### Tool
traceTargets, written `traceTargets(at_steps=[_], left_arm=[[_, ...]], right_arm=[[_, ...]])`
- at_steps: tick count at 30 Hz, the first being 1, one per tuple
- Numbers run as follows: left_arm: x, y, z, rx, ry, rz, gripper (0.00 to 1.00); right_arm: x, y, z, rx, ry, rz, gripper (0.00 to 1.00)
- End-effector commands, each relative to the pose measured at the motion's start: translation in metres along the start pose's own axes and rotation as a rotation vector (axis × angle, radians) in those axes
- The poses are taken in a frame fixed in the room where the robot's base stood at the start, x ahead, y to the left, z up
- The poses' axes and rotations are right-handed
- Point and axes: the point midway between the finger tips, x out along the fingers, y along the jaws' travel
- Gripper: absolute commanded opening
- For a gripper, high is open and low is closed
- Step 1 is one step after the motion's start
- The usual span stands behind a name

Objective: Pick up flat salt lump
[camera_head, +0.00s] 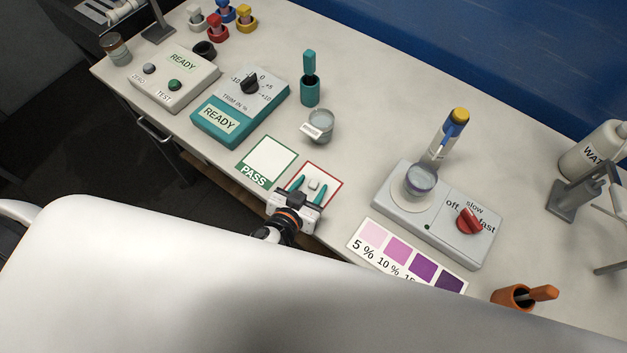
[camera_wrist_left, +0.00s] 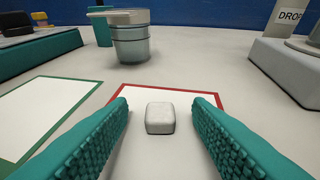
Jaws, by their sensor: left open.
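The flat salt lump is a small pale, rounded block (camera_wrist_left: 160,118); it also shows in the head view (camera_head: 314,184). It lies on the white card with the red border (camera_head: 334,186). My left gripper (camera_head: 311,184) is open, with its teal ribbed fingers on either side of the lump. In the left wrist view the left gripper (camera_wrist_left: 161,122) shows gaps between both fingers and the lump. My right gripper is not in view.
A green-bordered PASS card (camera_head: 270,160) lies to the left. A glass cup (camera_head: 321,126) stands behind the cards. A grey stirrer (camera_head: 397,205) with a beaker stands to the right, behind a purple colour chart (camera_head: 398,255). The teal trim box (camera_head: 229,121) is further left.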

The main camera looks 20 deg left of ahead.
Motion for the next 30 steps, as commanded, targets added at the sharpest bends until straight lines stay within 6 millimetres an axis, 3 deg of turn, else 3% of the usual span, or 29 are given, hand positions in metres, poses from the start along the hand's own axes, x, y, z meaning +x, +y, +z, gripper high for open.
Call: traceTargets(at_steps=[4,12,22,30], left_arm=[[0.0,0.0,0.0,0.0,0.0,0.0,0.42],[-0.001,0.0,0.0,0.0,0.0,-0.001,0.0],[-0.004,0.0,0.008,-0.001,-0.004,-0.001,0.0],[-0.023,-0.001,0.055,-0.002,-0.005,-0.002,0.0]], right_arm=[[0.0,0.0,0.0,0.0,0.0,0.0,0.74],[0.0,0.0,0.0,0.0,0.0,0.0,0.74],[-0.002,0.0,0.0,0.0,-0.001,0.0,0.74],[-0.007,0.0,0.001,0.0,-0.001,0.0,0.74]])
